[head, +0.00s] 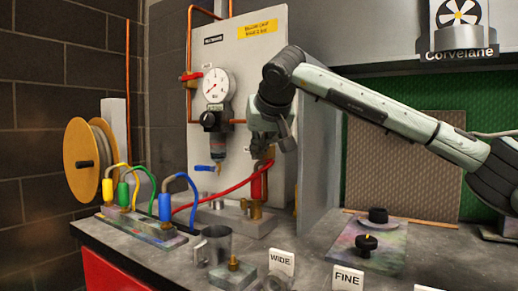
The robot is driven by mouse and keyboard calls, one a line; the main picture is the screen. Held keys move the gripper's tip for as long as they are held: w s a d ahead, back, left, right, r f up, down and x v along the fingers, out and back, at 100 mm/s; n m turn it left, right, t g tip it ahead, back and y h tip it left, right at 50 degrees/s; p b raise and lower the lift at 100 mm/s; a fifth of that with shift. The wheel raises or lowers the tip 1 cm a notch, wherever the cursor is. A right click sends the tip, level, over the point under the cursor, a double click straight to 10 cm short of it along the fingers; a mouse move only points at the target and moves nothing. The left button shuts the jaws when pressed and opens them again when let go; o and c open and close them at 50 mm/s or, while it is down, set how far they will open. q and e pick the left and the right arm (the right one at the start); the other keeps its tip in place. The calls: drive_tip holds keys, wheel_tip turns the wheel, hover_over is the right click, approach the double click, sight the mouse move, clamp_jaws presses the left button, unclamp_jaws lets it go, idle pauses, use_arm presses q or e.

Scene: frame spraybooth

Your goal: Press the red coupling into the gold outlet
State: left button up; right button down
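The red coupling (257,187) stands roughly upright at the end of a red hose, in the middle of the head view. Its lower end is right above or on a gold outlet (257,211) on a grey block; I cannot tell how far it is seated. My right gripper (270,146) comes in from the right and points down, just above the coupling, by its brassy top and the hose bend. Its fingers are dark and small here, so I cannot tell whether they grip the coupling. My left gripper is out of view.
Yellow, green and blue couplings (165,207) stand on a block at the left. A metal cup (213,245) and a brass fitting (234,264) are in front. A regulator panel (250,60) stands behind, a grey partition (318,150) to the right. Dark nozzles (367,245) lie further right.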

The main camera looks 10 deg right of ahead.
drive_tip(key=shift+f, duration=0.55)
drive_tip(key=shift+r, duration=0.1)
idle(0.3)
